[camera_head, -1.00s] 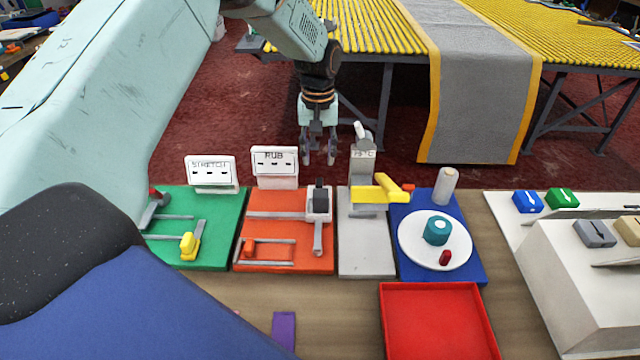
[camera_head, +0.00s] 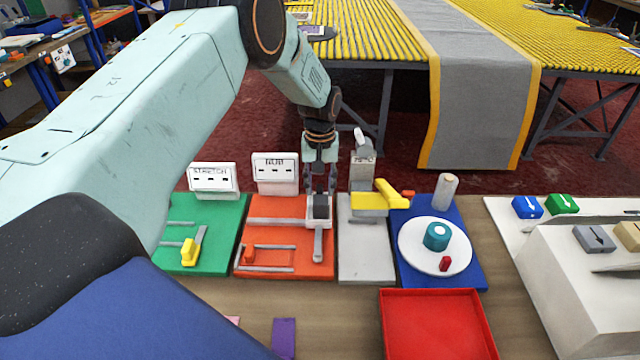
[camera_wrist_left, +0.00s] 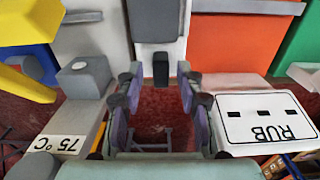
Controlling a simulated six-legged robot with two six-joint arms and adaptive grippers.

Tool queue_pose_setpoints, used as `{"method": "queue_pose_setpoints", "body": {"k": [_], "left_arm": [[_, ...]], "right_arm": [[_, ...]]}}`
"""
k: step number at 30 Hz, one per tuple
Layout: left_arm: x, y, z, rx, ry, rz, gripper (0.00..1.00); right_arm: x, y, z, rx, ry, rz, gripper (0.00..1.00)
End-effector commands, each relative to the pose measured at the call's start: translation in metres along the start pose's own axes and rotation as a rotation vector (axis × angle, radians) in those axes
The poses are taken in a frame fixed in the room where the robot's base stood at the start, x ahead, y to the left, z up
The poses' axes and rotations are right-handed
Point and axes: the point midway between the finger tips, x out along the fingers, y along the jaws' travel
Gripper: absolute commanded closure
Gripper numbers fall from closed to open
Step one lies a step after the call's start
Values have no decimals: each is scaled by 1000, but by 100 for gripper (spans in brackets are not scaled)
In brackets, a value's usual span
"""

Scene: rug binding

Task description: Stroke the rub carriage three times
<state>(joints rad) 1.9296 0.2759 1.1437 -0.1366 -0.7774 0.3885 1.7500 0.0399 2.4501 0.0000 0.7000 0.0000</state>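The rub carriage (camera_head: 313,222) is a white block with a dark grip on top. It sits at the right end of a rail on the orange board (camera_head: 262,231), below the RUB sign (camera_head: 275,174). My left gripper (camera_head: 321,190) points down just behind the dark grip; the head view does not settle whether they touch. My right gripper is not in view.
The green STRETCH board (camera_head: 215,215) is on the left. A grey 75°C station with a yellow lever (camera_head: 376,197) stands close on the right, then a blue board with a white disc (camera_head: 415,255). A red tray (camera_head: 437,325) lies in front.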

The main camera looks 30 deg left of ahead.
Motion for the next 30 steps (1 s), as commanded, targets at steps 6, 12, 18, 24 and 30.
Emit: {"method": "queue_pose_setpoints", "body": {"k": [6, 12, 18, 24, 30], "left_arm": [[0, 0, 0, 0, 0, 0, 84], [0, 0, 0, 0, -1, 0, 100], [0, 0, 0, 0, -2, 0, 100], [0, 0, 0, 0, -2, 0, 100], [-1, -7, 0, -3, -3, 0, 100]], "right_arm": [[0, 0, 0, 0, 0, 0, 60], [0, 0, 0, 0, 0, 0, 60], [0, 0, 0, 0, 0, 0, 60], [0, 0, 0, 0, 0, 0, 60], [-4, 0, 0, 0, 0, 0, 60]]}}
